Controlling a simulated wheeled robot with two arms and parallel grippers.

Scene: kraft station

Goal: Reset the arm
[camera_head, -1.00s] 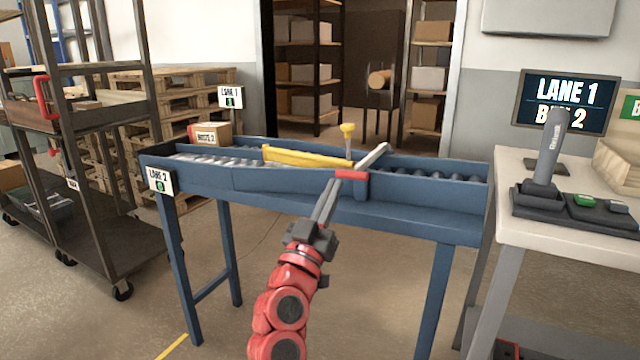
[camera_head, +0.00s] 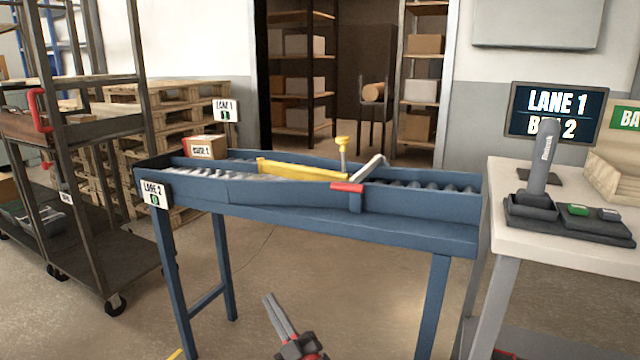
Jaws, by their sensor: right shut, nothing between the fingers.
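My right gripper (camera_head: 279,314) shows low in the middle of the head view, in front of the blue conveyor (camera_head: 330,220) and below its rail. Its fingers lie together, pointing up and to the left, with nothing between them. It is apart from the conveyor. The red arm behind it is mostly cut off by the lower edge. A yellow diverter bar (camera_head: 300,170) lies across the rollers, with a yellow knob (camera_head: 342,141) and a red-ended grey lever (camera_head: 362,177) at its right end. My left gripper is not in view.
A cardboard box (camera_head: 207,147) sits at the conveyor's left end, by the Lane 1 sign (camera_head: 225,110) and Lane 2 sign (camera_head: 155,194). A white table (camera_head: 570,240) with a scanner (camera_head: 541,170) stands right. A dark cart (camera_head: 100,200) stands left.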

